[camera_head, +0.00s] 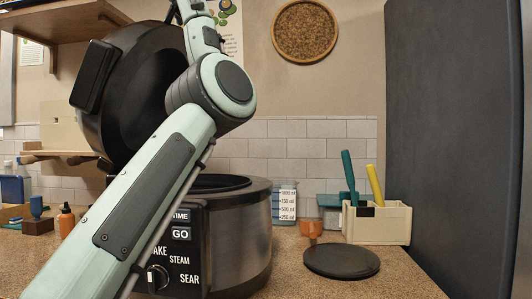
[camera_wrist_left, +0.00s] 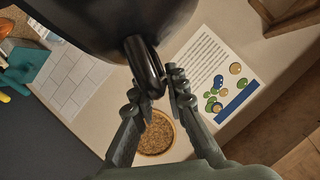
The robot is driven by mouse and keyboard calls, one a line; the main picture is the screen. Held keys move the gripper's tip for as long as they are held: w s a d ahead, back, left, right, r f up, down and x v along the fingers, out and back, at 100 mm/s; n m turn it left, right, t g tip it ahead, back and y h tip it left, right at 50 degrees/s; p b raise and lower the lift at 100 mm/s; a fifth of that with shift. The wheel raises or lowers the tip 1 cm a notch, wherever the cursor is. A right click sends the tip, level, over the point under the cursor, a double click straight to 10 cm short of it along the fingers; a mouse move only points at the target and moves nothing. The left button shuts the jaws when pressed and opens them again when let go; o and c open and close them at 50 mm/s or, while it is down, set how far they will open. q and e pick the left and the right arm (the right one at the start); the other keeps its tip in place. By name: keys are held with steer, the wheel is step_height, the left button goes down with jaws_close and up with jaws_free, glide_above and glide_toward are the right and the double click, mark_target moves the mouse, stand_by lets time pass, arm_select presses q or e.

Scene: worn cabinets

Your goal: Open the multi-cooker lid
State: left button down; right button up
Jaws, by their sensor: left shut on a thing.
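The multi-cooker (camera_head: 235,230) stands on the counter, with a silver body, a dark control panel and an open pot top. Its black lid (camera_head: 125,110) is swung up and stands steeply tilted above the back left of the body. My left arm crosses in front and hides part of the lid and body. In the left wrist view, my left gripper (camera_wrist_left: 160,88) is shut on the black lid handle (camera_wrist_left: 145,65), with the lid underside or shell (camera_wrist_left: 110,22) behind it. My right gripper is in neither view.
A dark round disc (camera_head: 342,261) lies on the counter at right. Behind it are a measuring cup (camera_head: 285,203), an orange cup (camera_head: 311,229) and a cream utensil box (camera_head: 377,222). A tall dark panel (camera_head: 455,130) bounds the right. A wooden shelf (camera_head: 65,22) hangs upper left.

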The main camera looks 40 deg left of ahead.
arm_select(q)
steer(key=shift+n+h, duration=0.5)
steer(key=shift+n, duration=0.3)
steer(key=s+a, duration=0.1)
steer(key=a, duration=0.1)
steer(key=s+a+r, duration=0.1)
steer(key=a, duration=0.1)
steer(key=s+a+r, duration=0.1)
steer(key=s+a, duration=0.1)
steer(key=shift+a+r, duration=0.1)
steer(key=shift+a, duration=0.15)
